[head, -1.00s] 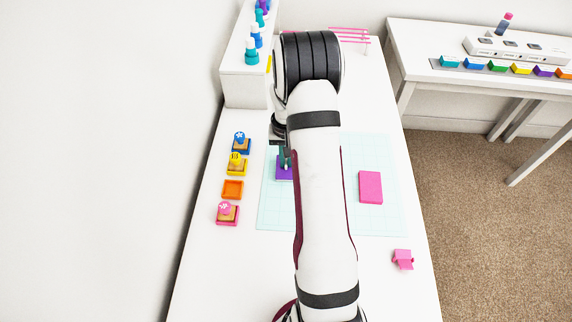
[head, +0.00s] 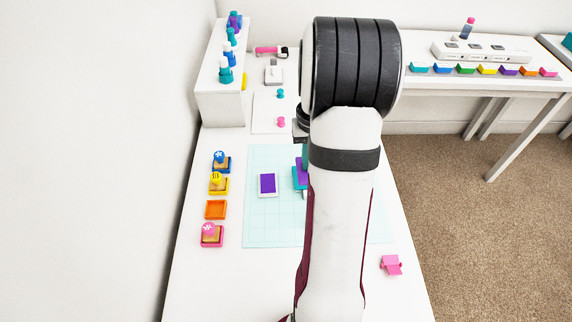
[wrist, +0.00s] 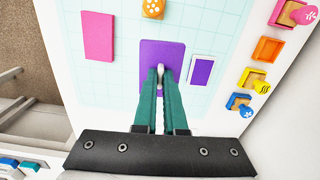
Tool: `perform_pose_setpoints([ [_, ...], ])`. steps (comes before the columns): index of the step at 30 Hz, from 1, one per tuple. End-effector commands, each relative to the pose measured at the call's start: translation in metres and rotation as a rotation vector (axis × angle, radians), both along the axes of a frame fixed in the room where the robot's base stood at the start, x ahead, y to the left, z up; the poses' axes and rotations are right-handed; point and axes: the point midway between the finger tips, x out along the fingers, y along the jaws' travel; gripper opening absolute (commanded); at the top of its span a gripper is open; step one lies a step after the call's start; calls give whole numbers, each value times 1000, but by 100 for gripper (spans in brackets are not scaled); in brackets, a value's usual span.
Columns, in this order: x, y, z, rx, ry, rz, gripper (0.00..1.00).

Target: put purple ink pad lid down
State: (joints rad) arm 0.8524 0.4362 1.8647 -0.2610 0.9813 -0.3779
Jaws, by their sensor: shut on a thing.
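The purple ink pad lid (wrist: 171,48) is a flat purple rectangle under my gripper (wrist: 159,74) in the wrist view. The teal fingers are closed around a small pale grip at its middle. Its height above the mat cannot be told. The uncovered ink pad (wrist: 201,70), a purple square in a white frame, sits just right of the lid there. In the head view the ink pad (head: 268,185) lies on the mat, left of my gripper. My arm hides most of the gripper and lid in that view.
A pale cutting mat (head: 262,227) covers the middle table. Blue (head: 221,162), yellow (head: 218,184) and pink (head: 211,235) stamps and an orange pad (head: 215,209) line its left. A pink block (wrist: 98,36) and an orange stamp (wrist: 153,8) show in the wrist view.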

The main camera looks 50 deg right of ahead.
Motion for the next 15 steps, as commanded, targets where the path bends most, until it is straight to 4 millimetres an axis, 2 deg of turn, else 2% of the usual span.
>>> perform_pose_setpoints([
  [4,-27,16,4,1,1,83,0],
  [10,-72,61,0,0,0,279,0],
  [13,-80,77,-6,1,0,337,0],
  [15,-69,87,-16,3,2,353,0],
])
